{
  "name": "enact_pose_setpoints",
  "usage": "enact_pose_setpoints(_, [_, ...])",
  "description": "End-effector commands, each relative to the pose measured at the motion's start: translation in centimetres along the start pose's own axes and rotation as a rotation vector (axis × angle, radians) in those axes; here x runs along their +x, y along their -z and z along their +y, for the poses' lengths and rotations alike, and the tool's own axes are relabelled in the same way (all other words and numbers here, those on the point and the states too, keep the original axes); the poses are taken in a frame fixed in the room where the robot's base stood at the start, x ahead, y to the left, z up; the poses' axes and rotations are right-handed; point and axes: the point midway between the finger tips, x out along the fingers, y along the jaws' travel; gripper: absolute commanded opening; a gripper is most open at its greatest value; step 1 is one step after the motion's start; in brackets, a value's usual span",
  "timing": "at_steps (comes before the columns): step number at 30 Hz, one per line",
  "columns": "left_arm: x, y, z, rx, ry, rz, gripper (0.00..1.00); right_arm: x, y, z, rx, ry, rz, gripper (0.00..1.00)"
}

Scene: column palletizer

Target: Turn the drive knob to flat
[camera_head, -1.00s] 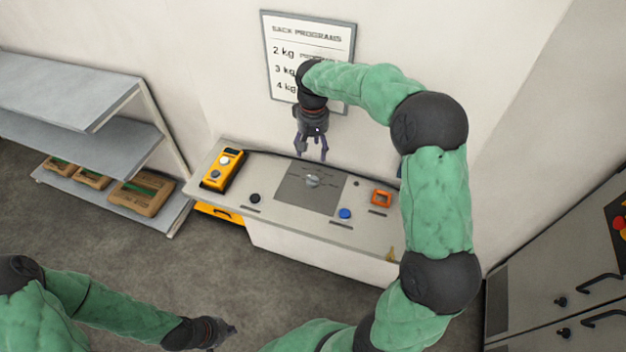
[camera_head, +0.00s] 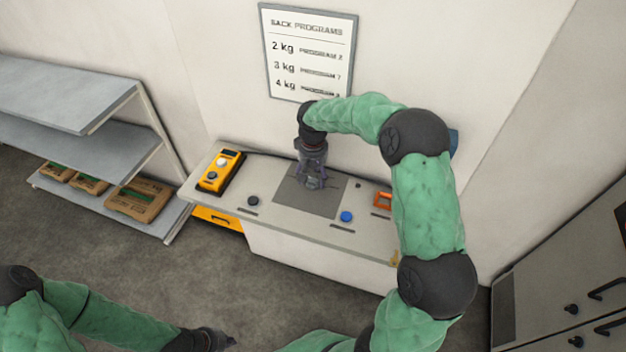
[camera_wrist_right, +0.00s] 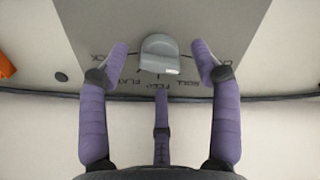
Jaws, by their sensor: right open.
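The drive knob (camera_wrist_right: 160,54) is a light grey knob on a dark grey panel plate (camera_wrist_right: 205,25) with printed labels, upside down in the right wrist view; FLAT, FEED and ROLL can be made out beside it. In the head view the plate (camera_head: 310,203) lies on the console top. My right gripper (camera_head: 314,184) points down over the plate, hiding most of the knob. In the right wrist view the gripper (camera_wrist_right: 160,62) is open, with fingers on both sides of the knob and gaps between. My left gripper (camera_head: 226,342) is low at the bottom edge, its jaws unclear.
The console (camera_head: 285,228) also carries a yellow device (camera_head: 221,172), a black button (camera_head: 253,201), a blue button (camera_head: 346,216) and an orange frame (camera_head: 383,200). A wall sign (camera_head: 308,55) hangs behind. Shelves (camera_head: 100,140) stand left, cabinets (camera_head: 570,270) right.

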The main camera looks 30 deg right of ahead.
Motion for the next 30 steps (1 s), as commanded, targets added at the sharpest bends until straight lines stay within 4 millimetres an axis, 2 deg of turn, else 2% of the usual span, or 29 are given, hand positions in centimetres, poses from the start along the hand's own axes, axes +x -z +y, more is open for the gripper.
enact_pose_setpoints(6, [0.1,0.0,-0.1,0.000,0.000,0.000,0.00,1.8,0.0,0.0,0.001,0.000,-0.001,0.64])
enact_pose_setpoints(15, [0.1,0.0,-0.1,0.000,0.000,0.000,0.00,2.0,0.0,0.0,0.000,0.000,0.000,0.64])
enact_pose_setpoints(16, [0.1,0.0,-0.1,0.000,0.000,0.000,0.00,2.0,0.0,0.0,0.000,0.000,0.000,0.61])
enact_pose_setpoints(21, [0.1,0.0,-0.1,0.000,0.000,0.000,0.00,2.0,0.0,0.0,0.000,0.000,0.000,0.13])
enact_pose_setpoints(22, [0.1,0.0,-0.1,0.000,0.000,0.000,0.00,2.0,0.0,0.0,0.000,0.000,0.000,0.07])
enact_pose_setpoints(30, [0.2,0.0,-0.1,0.000,0.000,0.000,0.00,2.0,0.0,0.0,0.002,-0.001,0.000,0.07])
